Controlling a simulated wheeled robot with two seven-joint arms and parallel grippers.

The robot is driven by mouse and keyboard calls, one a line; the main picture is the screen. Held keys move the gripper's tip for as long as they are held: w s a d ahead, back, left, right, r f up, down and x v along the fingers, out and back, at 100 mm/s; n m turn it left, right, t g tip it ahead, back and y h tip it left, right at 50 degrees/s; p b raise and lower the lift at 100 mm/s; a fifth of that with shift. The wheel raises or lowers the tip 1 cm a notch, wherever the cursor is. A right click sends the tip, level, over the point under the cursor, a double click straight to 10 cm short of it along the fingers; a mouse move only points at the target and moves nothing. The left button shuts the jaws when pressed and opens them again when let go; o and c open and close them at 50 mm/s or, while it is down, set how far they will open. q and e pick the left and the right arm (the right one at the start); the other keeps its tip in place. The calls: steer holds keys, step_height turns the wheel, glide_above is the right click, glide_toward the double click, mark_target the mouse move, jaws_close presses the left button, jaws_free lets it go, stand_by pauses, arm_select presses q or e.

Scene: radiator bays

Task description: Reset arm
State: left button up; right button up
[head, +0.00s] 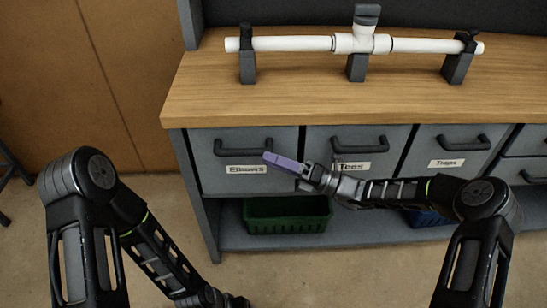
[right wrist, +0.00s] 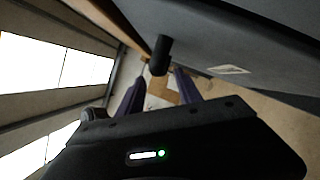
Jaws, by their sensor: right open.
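My right arm reaches in from the right. Its gripper (head: 274,159), with purple fingers, is in front of the drawer labelled Elbows (head: 228,180), below the right part of that drawer's handle (head: 243,147). In the right wrist view my right gripper (right wrist: 160,88) is open, its two purple fingers apart with nothing seen held between them. A dark rounded bar (right wrist: 160,55), probably a drawer handle, shows just beyond the fingers. My left arm hangs low at the left, and my left gripper (head: 228,300) is at the bottom edge, dark and partly cut off.
A wooden bench top (head: 300,95) carries a white pipe with a tee (head: 362,42) on grey stands. The Tees drawer (head: 345,145) and Traps drawer (head: 450,145) look shut. A green crate (head: 287,222) stands on the lower shelf. The floor at the front is clear.

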stand_by(0.4)
steer(key=s+a+f+n+g+h+p, duration=0.2)
steer(key=s+f+n+g+h, duration=0.2)
steer(key=s+f+n, duration=0.35)
steer(key=s+a+f+n+g+h+p, duration=0.25)
steer(key=s+f+n+h, duration=0.2)
steer(key=s+f, duration=0.5)
steer(key=s+d+f+n+h+p, duration=0.1)
steer(key=s+d+n, duration=0.4)
steer(key=n, duration=0.5)
steer(key=s+d+f+n+h+p, duration=0.1)
steer(key=s+d+n+h+p, duration=0.3)
steer(key=s+n, duration=0.5)
steer(key=shift+s+d+n+t+h, duration=0.4)
steer(key=shift+d+n+t+h, duration=0.1)
steer(key=shift+d+h, duration=0.4)
